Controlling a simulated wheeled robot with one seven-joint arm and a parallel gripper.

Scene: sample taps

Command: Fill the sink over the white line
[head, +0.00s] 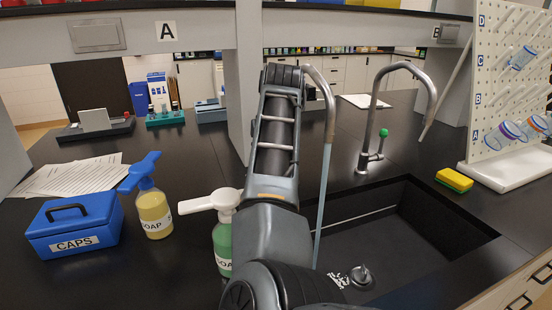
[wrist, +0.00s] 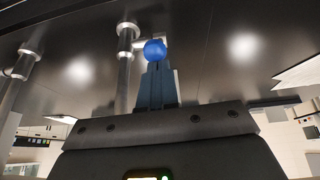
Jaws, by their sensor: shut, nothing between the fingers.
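The black sink (head: 455,228) is set into the counter, with a thin white line (head: 352,221) along its inner wall. A pale blue stream of water (head: 322,205) falls into it from the left tap's curved spout (head: 329,105). I cannot tell the water level. A metal plug-like piece (head: 361,274) shows low in the sink. The right tap (head: 371,140) has a green knob (head: 384,133) and no stream. In the wrist view, my gripper (wrist: 156,66) is shut and empty, close to a blue knob (wrist: 155,50) on a metal tap; contact is unclear. My arm hides my gripper in the head view.
A blue CAPS box (head: 75,222), a yellow soap bottle (head: 153,210) and a green one (head: 222,243) stand at left. A grey post (head: 241,85) rises behind my arm.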

